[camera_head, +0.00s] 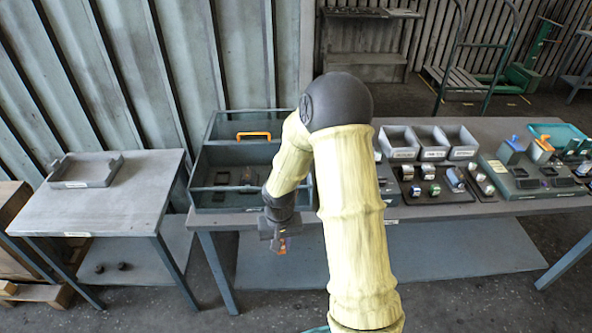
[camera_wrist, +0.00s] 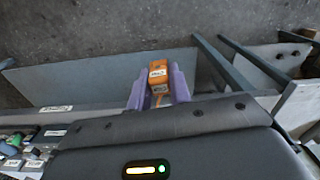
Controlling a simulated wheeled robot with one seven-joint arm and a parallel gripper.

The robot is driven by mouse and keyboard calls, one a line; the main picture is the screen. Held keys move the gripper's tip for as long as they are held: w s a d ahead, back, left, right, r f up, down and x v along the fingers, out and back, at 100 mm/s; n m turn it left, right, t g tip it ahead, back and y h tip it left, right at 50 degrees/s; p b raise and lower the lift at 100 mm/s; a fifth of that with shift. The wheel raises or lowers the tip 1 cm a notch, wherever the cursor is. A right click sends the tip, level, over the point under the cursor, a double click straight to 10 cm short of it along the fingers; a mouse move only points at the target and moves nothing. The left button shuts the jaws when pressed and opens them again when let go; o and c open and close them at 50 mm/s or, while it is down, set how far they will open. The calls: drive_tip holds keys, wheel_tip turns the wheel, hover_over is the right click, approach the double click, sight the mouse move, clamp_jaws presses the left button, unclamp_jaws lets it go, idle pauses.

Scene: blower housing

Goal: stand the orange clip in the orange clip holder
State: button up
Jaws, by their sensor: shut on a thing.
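The orange clip (camera_wrist: 158,72) is a small orange block with white labels. It sits between the purple fingers of my gripper (camera_wrist: 160,88) in the wrist view. In the head view my gripper (camera_head: 280,246) hangs in front of the bench's front edge, below the open toolbox, with a small bit of orange at its tip. An orange piece (camera_head: 541,148) shows at the right end of the bench on a grey-green block (camera_head: 510,178), beside a blue piece (camera_head: 514,143). I cannot tell which part there is the orange clip holder.
The open toolbox (camera_head: 200,160) with an orange handle (camera_head: 253,135) stands on the bench's left. Grey bins (camera_head: 398,142) and a dark tray of small parts (camera_head: 437,192) lie between it and the grey-green block. A side table (camera_head: 110,205) holds a grey tray (camera_head: 85,170). My arm hides the bench middle.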

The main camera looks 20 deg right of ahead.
wheel_tip(320, 180, down, 11)
drive_tip(key=w+n, duration=0.2)
drive_tip(key=shift+s+r, duration=0.1)
